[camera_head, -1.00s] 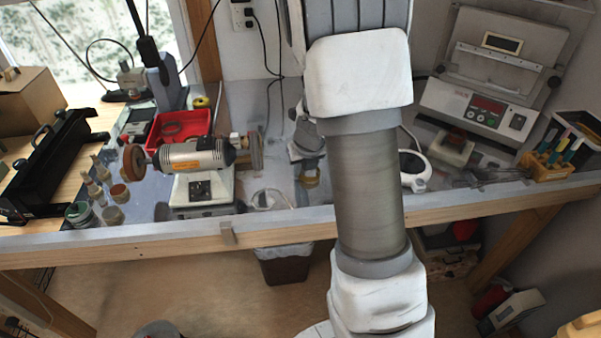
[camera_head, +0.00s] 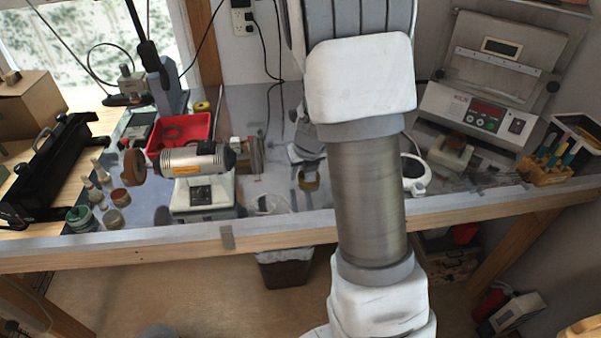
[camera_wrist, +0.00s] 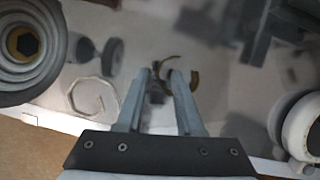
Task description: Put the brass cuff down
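The brass cuff (camera_wrist: 194,82) is a curved, gold-brown band in the wrist view, just beyond and beside the right fingertip, which hides part of it. It also shows in the head view (camera_head: 309,181), low at the bench front, left of my arm. It looks to be at the bench surface; I cannot tell whether it touches the right finger. My gripper (camera_wrist: 160,76) points down at the bench with its two fingers apart. A small dark shape shows between them, too blurred to name.
A bench polisher (camera_head: 195,165) stands to the left, with a red tray (camera_head: 180,130) behind it. A pale coil (camera_wrist: 88,97) lies left of the fingers. A white round device (camera_head: 414,172) stands right of my arm. The bench's front edge (camera_head: 270,228) is close.

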